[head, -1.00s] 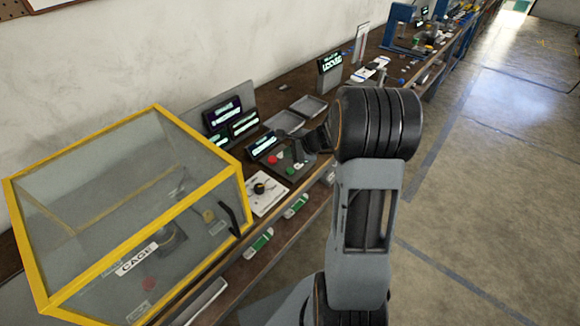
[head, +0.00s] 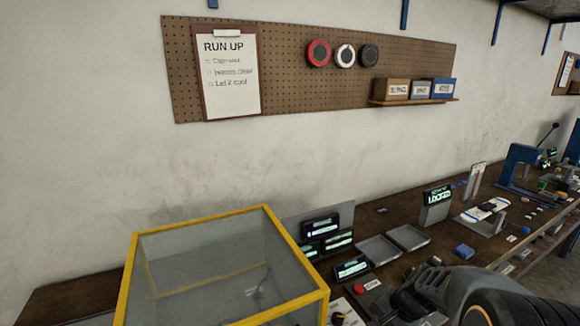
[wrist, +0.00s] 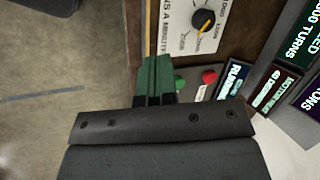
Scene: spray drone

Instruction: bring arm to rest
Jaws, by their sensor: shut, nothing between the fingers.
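My gripper (wrist: 155,62) shows in the wrist view with its two green fingers pressed together and nothing between them. It is over the bench's front edge, beside a dial plate (wrist: 205,22) with a black knob and a control box with a green button (wrist: 180,82) and a red button (wrist: 209,76). In the head view my arm (head: 445,287) enters at the lower right and reaches left over the control box. The fingers are hard to make out there. I cannot tell whether they touch anything.
A yellow-framed clear cage (head: 215,265) stands left of the control box. Lit displays (head: 320,227) and two grey trays (head: 378,250) lie behind it. A lit sign (head: 437,200) and a blue block (head: 464,251) are farther right. Open floor (wrist: 50,60) lies beside the bench.

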